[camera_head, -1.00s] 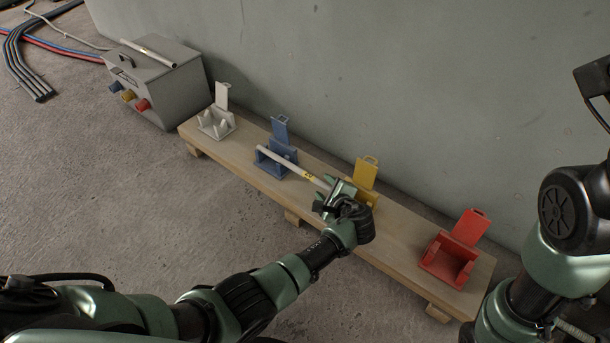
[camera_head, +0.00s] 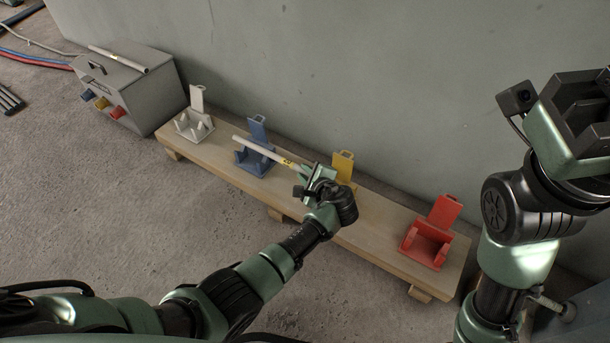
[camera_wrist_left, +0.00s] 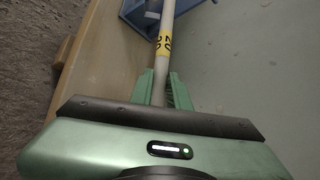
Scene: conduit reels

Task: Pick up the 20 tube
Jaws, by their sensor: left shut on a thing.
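The 20 tube (camera_head: 260,149) is a thin pale tube with a yellow label; its black 20 marking shows in the left wrist view (camera_wrist_left: 165,42). My left gripper (camera_head: 308,172) is shut on the tube's near right end. The tube points up and left, passing over the blue holder (camera_head: 254,160); it looks raised slightly above the holder. In the left wrist view, the green fingers (camera_wrist_left: 160,88) sit on both sides of the tube. My right gripper (camera_head: 585,115) is up at the right edge, away from the tube, and its jaw opening is unclear.
A wooden plank (camera_head: 380,238) along the wall carries white (camera_head: 193,124), blue, yellow (camera_head: 343,167) and red (camera_head: 430,240) holders. The yellow one is partly hidden by my left gripper. A grey box (camera_head: 150,95) with another labelled tube (camera_head: 118,58) on top stands at the left.

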